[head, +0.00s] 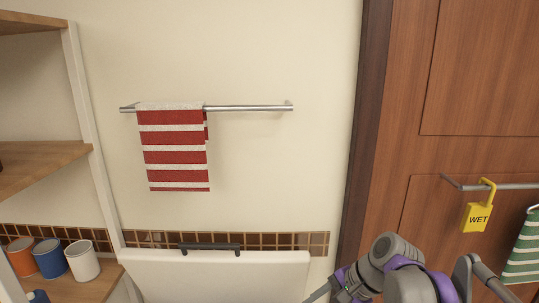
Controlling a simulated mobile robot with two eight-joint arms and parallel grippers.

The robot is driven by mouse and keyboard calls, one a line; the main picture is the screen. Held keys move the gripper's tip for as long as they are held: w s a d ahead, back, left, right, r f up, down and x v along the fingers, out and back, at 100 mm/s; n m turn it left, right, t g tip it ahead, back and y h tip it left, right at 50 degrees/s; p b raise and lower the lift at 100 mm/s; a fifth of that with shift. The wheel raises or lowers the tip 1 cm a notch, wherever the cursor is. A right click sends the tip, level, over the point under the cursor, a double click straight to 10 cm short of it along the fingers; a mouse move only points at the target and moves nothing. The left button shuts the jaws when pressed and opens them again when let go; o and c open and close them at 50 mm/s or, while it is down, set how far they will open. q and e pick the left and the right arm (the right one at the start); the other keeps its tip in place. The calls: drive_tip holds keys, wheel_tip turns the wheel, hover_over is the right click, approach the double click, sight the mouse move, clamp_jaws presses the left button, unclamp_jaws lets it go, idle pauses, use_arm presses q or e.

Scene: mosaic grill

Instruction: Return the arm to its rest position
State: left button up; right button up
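Grey and purple links of my own arm show at the bottom edge, right of the middle, in front of the door frame and wooden door. They are cut off by the lower edge of the head view. No gripper fingertips can be made out, so I cannot see what the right gripper holds, if anything. My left arm and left gripper are not in view. A red and white striped towel (176,158) hangs on the left part of a metal wall bar (250,108), with no gripper near it.
A white panel with a dark handle (210,247) stands below the bar. Left are wooden shelves (40,165) with orange, blue and white cups (83,263). Right, a wooden door (480,70) has a rail with a yellow WET tag (478,217) and a green striped towel (523,252).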

drive_tip(key=s+d+f+n+t+h, duration=0.1)
drive_tip(key=s+d+f+n+h, duration=0.2)
drive_tip(key=s+f+n, duration=0.2)
drive_tip(key=s+d+f+n+t+h, duration=0.2)
drive_tip(key=s+d+f+n+h, duration=0.1)
drive_tip(key=s+f, duration=0.6)
drive_tip(key=s+d+n, duration=0.1)
drive_tip(key=s+n, duration=0.1)
drive_tip(key=shift+f+n+t, duration=0.2)
drive_tip(key=shift+n+t, duration=0.1)
drive_tip(key=shift+n, duration=0.1)
